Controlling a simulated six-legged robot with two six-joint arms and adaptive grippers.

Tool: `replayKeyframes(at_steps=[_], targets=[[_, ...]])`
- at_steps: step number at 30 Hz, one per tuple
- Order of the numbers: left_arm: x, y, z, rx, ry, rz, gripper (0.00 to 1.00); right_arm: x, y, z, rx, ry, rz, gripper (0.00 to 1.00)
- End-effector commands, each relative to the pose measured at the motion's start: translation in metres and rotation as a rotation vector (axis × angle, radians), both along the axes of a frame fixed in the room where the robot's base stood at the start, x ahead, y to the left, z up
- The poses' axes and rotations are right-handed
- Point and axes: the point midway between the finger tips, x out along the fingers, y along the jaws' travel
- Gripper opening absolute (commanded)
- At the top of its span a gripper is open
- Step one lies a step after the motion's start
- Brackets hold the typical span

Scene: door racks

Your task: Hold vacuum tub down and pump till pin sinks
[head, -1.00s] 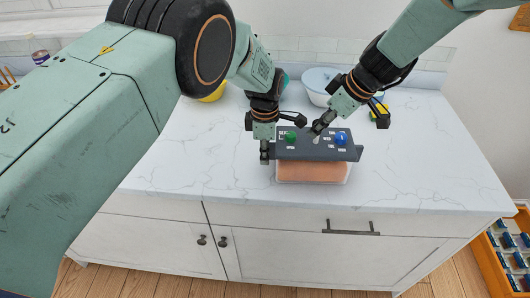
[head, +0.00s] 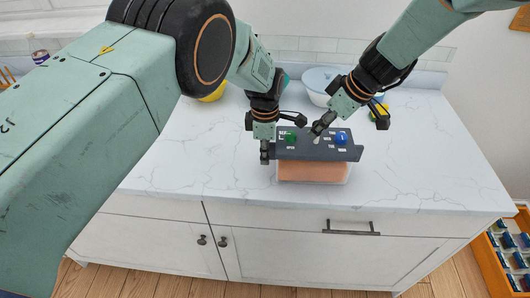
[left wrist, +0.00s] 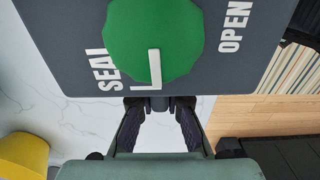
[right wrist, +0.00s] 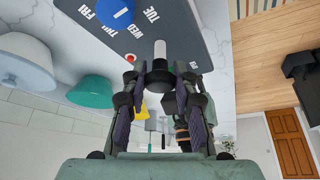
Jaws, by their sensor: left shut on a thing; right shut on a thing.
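The vacuum tub (head: 313,173), clear with orange contents, stands on the counter under a dark grey lid (head: 312,153). Its green dial (head: 290,139), marked SEAL and OPEN, is large in the left wrist view (left wrist: 150,35). My left gripper (head: 277,137) is shut at the lid's left edge, its fingers by the rim in the left wrist view (left wrist: 160,104). My right gripper (head: 319,128) is shut on the black pump handle (right wrist: 160,82), below a white shaft (right wrist: 160,50). A small red pin (right wrist: 130,58) shows on the lid; its height is unclear.
A blue day dial (head: 340,138) sits on the lid's right. Behind stand a pale blue-lidded bowl (head: 320,80), a yellow bowl (head: 213,93) and a yellow-black object (head: 380,115). The marble counter (head: 190,165) is clear left and right of the tub.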

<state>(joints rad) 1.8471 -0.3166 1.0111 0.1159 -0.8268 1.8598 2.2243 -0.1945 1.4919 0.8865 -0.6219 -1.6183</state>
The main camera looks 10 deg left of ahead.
Motion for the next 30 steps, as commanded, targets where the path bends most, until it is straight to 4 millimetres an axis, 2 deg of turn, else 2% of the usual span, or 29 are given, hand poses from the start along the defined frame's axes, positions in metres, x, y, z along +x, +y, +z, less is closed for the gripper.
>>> replayKeyframes(at_steps=[5, 8, 25, 26, 30], targets=[[-0.001, 0.000, -0.002, 0.001, 0.002, 0.000, 0.00, 0.001, 0.000, 0.013, 0.001, -0.005, 0.000, 0.00], [-0.001, 0.000, -0.002, 0.001, 0.002, 0.000, 0.00, 0.001, 0.000, 0.010, 0.002, -0.003, 0.000, 0.00], [-0.001, 0.000, -0.001, 0.000, 0.003, 0.000, 0.00, 0.001, 0.000, -0.025, 0.001, -0.001, -0.001, 0.00], [-0.001, 0.000, -0.001, 0.000, 0.003, 0.000, 0.00, 0.001, 0.000, -0.025, 0.002, -0.001, -0.001, 0.29], [-0.001, 0.000, -0.001, 0.000, 0.003, 0.000, 0.00, 0.001, 0.000, -0.024, 0.001, -0.002, 0.000, 0.41]])
